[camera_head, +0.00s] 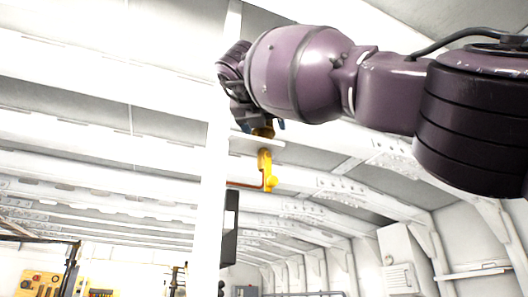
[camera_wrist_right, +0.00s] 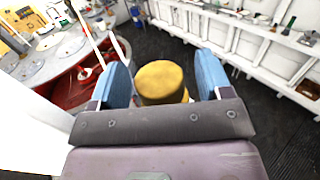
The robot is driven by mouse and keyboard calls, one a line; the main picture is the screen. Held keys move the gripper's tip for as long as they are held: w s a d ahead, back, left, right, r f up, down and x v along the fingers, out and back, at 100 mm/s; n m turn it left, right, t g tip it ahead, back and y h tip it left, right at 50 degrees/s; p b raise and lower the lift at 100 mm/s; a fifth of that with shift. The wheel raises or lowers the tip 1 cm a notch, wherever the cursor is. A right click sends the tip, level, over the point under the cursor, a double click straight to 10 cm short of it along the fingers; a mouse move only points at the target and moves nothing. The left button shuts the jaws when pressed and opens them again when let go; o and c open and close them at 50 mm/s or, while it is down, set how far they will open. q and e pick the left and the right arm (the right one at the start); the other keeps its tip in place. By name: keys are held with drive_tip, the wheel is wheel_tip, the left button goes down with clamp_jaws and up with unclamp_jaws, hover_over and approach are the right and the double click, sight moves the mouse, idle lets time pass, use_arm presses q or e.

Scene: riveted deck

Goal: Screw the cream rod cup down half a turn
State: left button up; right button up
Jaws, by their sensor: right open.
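My right gripper (camera_head: 263,127) is raised high at the upper middle of the head view, its arm coming in from the right. In the right wrist view the gripper (camera_wrist_right: 164,77) is open, with one blue finger pad on each side of a round mustard-yellow cup (camera_wrist_right: 163,82). Gaps show between the cup and both pads. My left gripper is not in view.
A yellow bracket or lever (camera_head: 265,170) hangs just below the cup in the head view, beside a tall white post (camera_head: 211,200). White ribbed ceiling beams surround the arm.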

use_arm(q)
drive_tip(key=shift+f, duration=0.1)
use_arm(e)
drive_tip(key=shift+s+a+f, duration=0.1)
drive_tip(key=shift+s+a, duration=0.1)
drive_tip(key=shift+s, duration=0.3)
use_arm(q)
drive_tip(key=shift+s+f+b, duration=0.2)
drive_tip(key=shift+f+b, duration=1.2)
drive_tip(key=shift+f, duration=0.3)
use_arm(e)
drive_tip(key=v, duration=0.9)
drive_tip(key=shift+s, duration=0.4)
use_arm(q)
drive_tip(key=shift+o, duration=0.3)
